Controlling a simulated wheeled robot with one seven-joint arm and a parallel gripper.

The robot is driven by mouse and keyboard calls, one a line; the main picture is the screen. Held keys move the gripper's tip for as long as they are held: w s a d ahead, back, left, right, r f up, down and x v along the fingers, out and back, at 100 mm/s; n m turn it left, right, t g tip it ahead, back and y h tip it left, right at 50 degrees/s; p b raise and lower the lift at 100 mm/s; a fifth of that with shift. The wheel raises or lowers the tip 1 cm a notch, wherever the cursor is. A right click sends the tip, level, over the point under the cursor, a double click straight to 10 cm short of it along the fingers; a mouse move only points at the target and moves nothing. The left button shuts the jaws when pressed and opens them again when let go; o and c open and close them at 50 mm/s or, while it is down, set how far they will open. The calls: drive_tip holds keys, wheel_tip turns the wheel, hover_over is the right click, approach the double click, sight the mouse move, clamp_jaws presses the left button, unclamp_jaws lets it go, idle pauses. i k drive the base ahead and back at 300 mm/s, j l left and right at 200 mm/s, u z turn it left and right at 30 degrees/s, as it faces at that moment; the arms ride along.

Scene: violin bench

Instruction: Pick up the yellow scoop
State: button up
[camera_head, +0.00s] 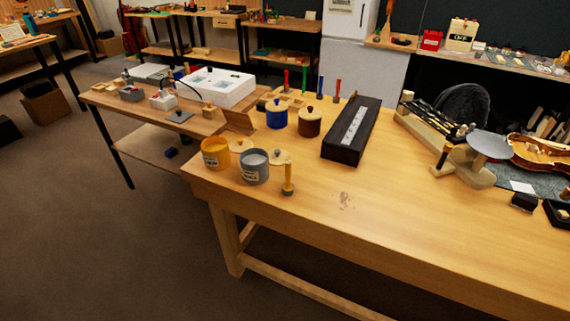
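A small upright yellow tool (288,175), which looks like the yellow scoop, stands near the front left edge of the wooden bench (400,220). Its thin yellow handle points up and its grey lower end rests on the bench top. Its exact shape is too small to tell. It stands just right of a grey labelled tub (254,168). My gripper is not in view.
A yellow-orange tub (215,154) stands left of the grey tub. Pale round lids (278,157) lie behind them. A blue pot (276,116), a brown pot (309,122) and a long black box (352,132) stand farther back. The bench right of the tool is clear.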

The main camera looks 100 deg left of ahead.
sight(287, 188)
drive_tip(key=u, duration=2.35)
